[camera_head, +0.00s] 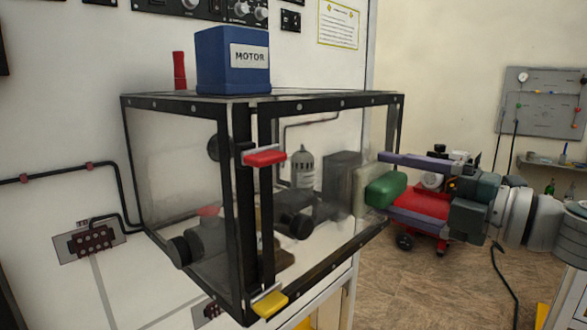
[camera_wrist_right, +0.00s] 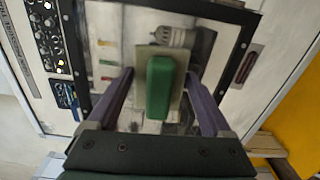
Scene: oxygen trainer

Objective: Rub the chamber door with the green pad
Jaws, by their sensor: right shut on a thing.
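The green pad (camera_head: 385,190) is a green grip block on a pale, flat backing; it also shows in the right wrist view (camera_wrist_right: 160,88). My right gripper (camera_head: 386,184) is shut on it, with a purple finger on either side. The pale backing faces the clear, black-framed chamber door (camera_head: 340,228) near its right end. The pad is at or very close to the pane; I cannot tell whether it touches. The door also shows behind the pad in the right wrist view. My left gripper is not in view.
A red latch (camera_head: 265,158) and a yellow latch (camera_head: 270,303) stick out at the chamber's front corner. A blue motor box (camera_head: 232,62) stands on top. Dark parts and a grey cylinder sit inside. A red wheeled machine (camera_head: 420,200) stands on the floor behind my right arm.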

